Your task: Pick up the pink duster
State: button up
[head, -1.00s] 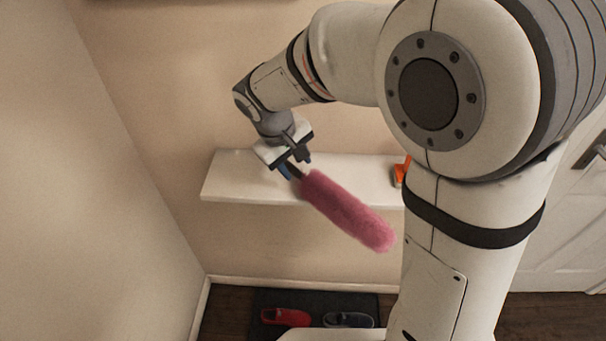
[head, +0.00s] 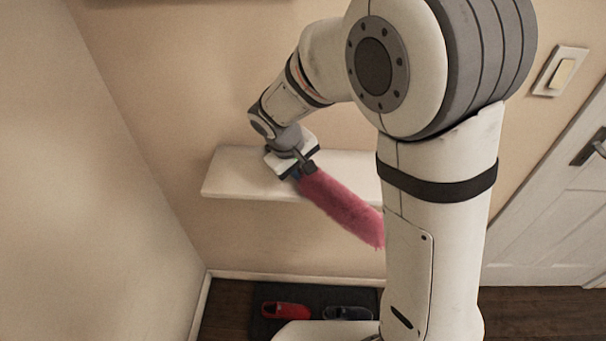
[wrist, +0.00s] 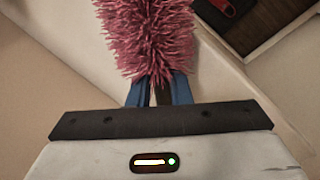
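The pink duster (head: 343,207) has a fluffy, elongated head that slants down to the right from my gripper (head: 301,173) in the head view. Its far end passes behind my arm. In the wrist view the pink head (wrist: 148,38) fills the top middle, and its dark handle sits between the blue fingers of my gripper (wrist: 158,92). My gripper is shut on the duster by its handle end. The duster is held over the front of the white shelf, with its head hanging past the front edge.
The white shelf (head: 232,178) is on the wall, its right part hidden by my arm. Below, a dark mat (head: 315,294) holds a red shoe (head: 286,310) and a dark shoe (head: 347,313). A white door (head: 560,235) stands at right, a light switch (head: 561,72) above.

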grip_shut()
jog(key=shift+r, duration=0.1)
